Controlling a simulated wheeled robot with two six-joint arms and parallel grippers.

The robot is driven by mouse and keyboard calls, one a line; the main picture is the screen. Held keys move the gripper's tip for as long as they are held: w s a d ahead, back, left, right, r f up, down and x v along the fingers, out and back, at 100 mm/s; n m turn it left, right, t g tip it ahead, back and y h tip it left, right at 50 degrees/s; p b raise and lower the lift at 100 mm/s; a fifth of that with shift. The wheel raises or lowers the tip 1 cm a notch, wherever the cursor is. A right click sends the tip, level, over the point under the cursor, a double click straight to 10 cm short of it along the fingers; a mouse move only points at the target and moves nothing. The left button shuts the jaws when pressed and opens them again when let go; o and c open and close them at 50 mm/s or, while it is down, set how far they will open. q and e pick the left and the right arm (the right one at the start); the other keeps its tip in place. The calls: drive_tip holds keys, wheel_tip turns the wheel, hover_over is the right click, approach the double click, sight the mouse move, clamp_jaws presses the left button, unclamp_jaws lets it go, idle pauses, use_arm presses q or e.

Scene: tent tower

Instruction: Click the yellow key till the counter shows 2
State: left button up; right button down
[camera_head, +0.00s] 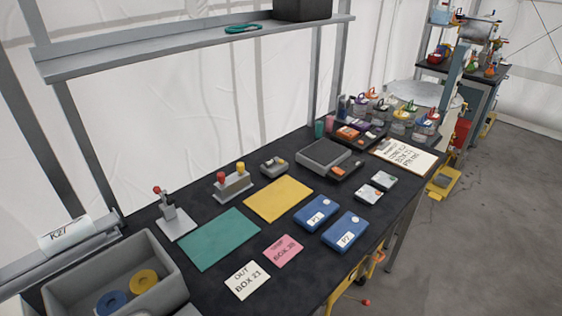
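A grey block (233,187) stands on the black table, behind the gap between the green and yellow mats. It carries a yellow knob-like key (240,167) on its right and a red one (220,176) on its left. Any counter digits on it are too small to read. A small grey device (273,168) with a pale round part sits just right of the block; I cannot tell whether it is the counter. Neither of my grippers is in view, and nothing touches the yellow key.
A lever stand (175,222) with a red ball is left of the block. A green mat (218,238) and yellow mat (278,198) lie in front. Blue boxes (316,213), a grey bin (160,256) and an overhead shelf (190,48) surround the area.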

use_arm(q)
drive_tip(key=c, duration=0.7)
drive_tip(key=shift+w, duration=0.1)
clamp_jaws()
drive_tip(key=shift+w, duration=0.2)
